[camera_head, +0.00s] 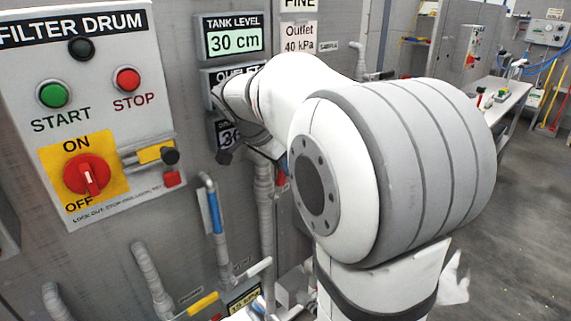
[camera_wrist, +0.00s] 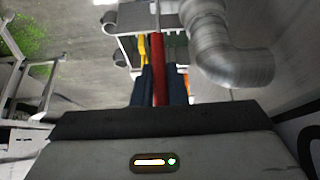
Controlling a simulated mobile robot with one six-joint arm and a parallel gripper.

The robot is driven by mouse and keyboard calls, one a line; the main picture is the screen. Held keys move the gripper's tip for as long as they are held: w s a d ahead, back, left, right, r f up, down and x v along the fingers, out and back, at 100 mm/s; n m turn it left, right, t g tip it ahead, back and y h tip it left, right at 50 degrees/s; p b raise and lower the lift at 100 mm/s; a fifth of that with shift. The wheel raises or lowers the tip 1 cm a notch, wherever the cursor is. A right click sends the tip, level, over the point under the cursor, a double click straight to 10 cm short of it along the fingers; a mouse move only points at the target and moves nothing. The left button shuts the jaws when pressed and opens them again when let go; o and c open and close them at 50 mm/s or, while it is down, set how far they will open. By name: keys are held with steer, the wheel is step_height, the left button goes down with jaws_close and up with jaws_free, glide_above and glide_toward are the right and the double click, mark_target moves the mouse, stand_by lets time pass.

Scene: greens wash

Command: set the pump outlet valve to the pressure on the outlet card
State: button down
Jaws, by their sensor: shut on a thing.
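The outlet card (camera_head: 299,38) is on the wall in the head view and reads "Outlet 40 kPa". An outlet display (camera_head: 228,133) below the tank level panel is mostly covered by my arm; what looks like "36" shows, and the rest is hidden. In the wrist view a long red handle (camera_wrist: 157,60) stands between the dark fingers of my gripper (camera_wrist: 159,90), which is shut on it. The valve body is hidden in both views.
A grey elbow pipe (camera_wrist: 220,50) is close to the right of my gripper. The filter drum panel (camera_head: 95,110) has START and STOP buttons and a red switch. The tank level display (camera_head: 234,40) reads 30 cm. Pipes run below. Open floor (camera_head: 520,220) is at right.

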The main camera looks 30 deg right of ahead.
steer(key=c, duration=1.6)
jaws_free()
steer(key=shift+w+a, duration=0.15)
steer(key=shift+w, duration=0.05)
steer(key=shift+o, duration=0.8)
steer(key=shift+s+r, duration=0.1)
steer(key=shift+s, duration=0.05)
steer(key=v, duration=0.7)
steer(key=shift+a+r, duration=0.15)
steer(key=shift+r, duration=0.15)
steer(key=shift+s, duration=0.15)
